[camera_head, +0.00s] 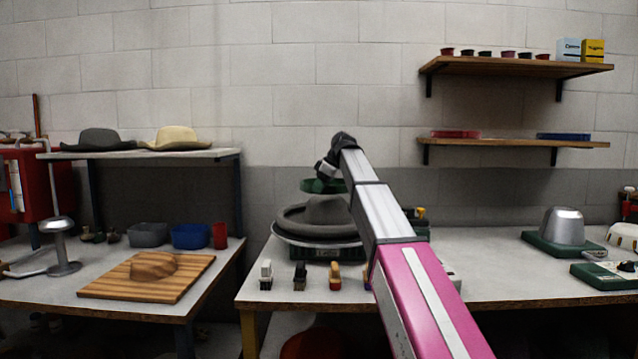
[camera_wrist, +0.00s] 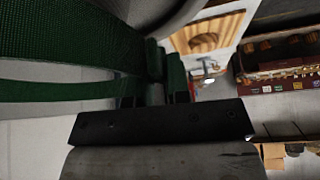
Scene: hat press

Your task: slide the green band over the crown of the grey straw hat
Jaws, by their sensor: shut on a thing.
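The grey straw hat (camera_head: 325,212) sits crown up on a round plate (camera_head: 300,241) on the middle table. My gripper (camera_head: 333,178) is shut on the green band (camera_head: 318,187) and holds it just above the hat's crown. A gap seems to show between band and crown, with the band roughly level. In the wrist view, the band (camera_wrist: 70,35) fills the upper left as a loop leading into my gripper's fingers (camera_wrist: 165,75). A grey curved surface (camera_wrist: 185,18), likely the hat's brim, shows behind it. My arm hides the right side of the hat in the head view.
Several brushes (camera_head: 300,275) stand along the table's front edge. A metal dome on a green base (camera_head: 563,228) is at the right. On the left table are a wooden board (camera_head: 140,277) and bowls (camera_head: 190,236); two hats (camera_head: 172,137) rest on the shelf above.

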